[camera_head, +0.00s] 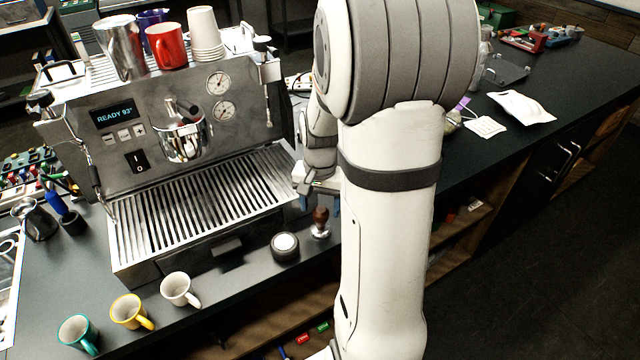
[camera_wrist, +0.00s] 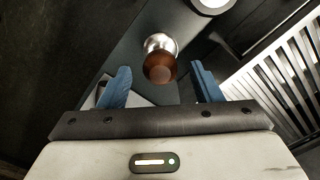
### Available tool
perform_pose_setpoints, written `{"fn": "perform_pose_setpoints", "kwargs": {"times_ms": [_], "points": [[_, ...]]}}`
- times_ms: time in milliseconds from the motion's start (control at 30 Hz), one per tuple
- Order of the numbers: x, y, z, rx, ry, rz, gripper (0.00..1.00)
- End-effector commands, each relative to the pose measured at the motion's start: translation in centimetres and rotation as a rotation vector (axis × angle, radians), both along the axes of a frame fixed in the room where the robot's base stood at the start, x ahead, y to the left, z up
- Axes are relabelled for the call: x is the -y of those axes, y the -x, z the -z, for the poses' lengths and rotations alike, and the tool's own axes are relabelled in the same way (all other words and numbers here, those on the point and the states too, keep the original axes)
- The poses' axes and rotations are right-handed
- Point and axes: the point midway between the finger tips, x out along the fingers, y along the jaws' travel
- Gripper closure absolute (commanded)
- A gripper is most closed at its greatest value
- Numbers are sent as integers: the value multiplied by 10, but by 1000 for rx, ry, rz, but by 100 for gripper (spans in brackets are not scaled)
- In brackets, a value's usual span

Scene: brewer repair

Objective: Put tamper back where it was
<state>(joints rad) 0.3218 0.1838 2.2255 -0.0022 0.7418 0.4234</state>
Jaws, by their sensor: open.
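The tamper (camera_head: 320,223) has a brown wooden handle and a silver metal base. It stands upright on the dark counter, just right of the espresso machine's drip tray (camera_head: 205,205). In the wrist view the tamper (camera_wrist: 160,62) lies ahead of and between the two blue fingers. My gripper (camera_wrist: 162,85) is open, and nothing is held in it.
A round black puck with a white top (camera_head: 285,246) stands close left of the tamper. White (camera_head: 180,289), yellow (camera_head: 131,311) and teal (camera_head: 78,334) cups line the front edge. The espresso machine (camera_head: 150,120) stands behind. The counter right of my arm holds a white bag (camera_head: 522,107).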

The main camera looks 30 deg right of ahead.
Motion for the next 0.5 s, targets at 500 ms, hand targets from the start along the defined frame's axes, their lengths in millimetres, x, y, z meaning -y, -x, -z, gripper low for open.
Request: {"fn": "perform_pose_setpoints", "kwargs": {"times_ms": [500], "points": [[-1, -1, -86, 3, 1, -5, 42]]}}
